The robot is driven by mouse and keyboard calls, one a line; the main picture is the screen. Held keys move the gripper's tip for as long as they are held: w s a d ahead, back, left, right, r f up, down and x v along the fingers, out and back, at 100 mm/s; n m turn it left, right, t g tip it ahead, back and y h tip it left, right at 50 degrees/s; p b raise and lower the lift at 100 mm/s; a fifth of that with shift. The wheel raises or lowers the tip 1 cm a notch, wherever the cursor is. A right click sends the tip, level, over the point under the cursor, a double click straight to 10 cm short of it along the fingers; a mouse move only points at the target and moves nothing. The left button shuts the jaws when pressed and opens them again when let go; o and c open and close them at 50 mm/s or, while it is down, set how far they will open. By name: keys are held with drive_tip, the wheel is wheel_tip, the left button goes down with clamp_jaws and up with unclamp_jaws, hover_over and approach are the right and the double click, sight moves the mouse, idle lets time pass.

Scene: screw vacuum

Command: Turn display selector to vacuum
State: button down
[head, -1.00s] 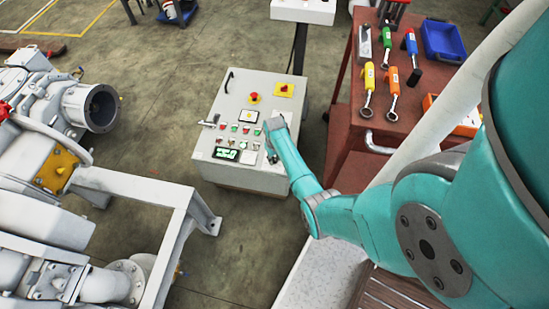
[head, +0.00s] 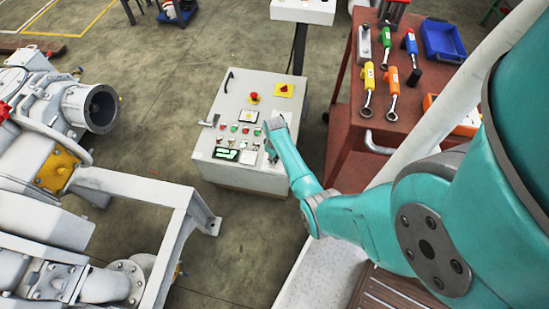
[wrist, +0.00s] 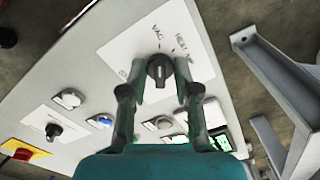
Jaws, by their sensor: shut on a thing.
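The display selector (wrist: 160,71) is a black knob on a white label plate (wrist: 122,52) in the wrist view. "VAC" is printed at the upper left of the knob, and another partly readable word at the upper right. A pale mark on the knob's face runs roughly up and down in the picture. My gripper (wrist: 161,82) has one finger on each side of the knob and is shut on it. In the head view the grey control cabinet (head: 212,172) stands on the floor with a lit display (head: 226,154). My arm hides the knob there.
Several other knobs and buttons, including a black knob (wrist: 53,130), sit beside the selector. A red emergency button (head: 253,97) is on the cabinet top. A red-brown tool table (head: 423,122) stands to the right, and grey pump machinery (head: 50,150) to the left.

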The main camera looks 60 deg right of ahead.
sight(275, 159)
drive_tip(key=c, duration=0.8)
unclamp_jaws()
drive_tip(key=shift+c, duration=0.2)
drive_tip(key=shift+r, duration=0.1)
wheel_tip(275, 159, up, 12)
